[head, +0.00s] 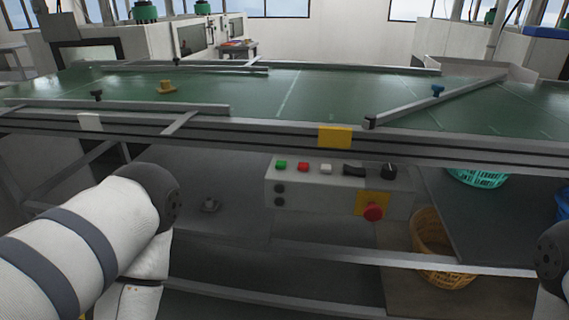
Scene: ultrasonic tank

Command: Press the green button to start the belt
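The green belt (245,95) runs across the picture behind the rail. My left arm comes in from the lower left, with its dark joint left of the box and apart from it. Its gripper is outside the picture. A small part of my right arm shows at the right edge, and its gripper is also outside the picture.
Beside the green button are a red button (303,167), a white button (326,169) and dark switches. A red emergency knob (373,212) sits lower right on the box. An orange basket (432,262) and a teal basket (478,178) stand below the belt. A diagonal guide bar (440,98) crosses the belt.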

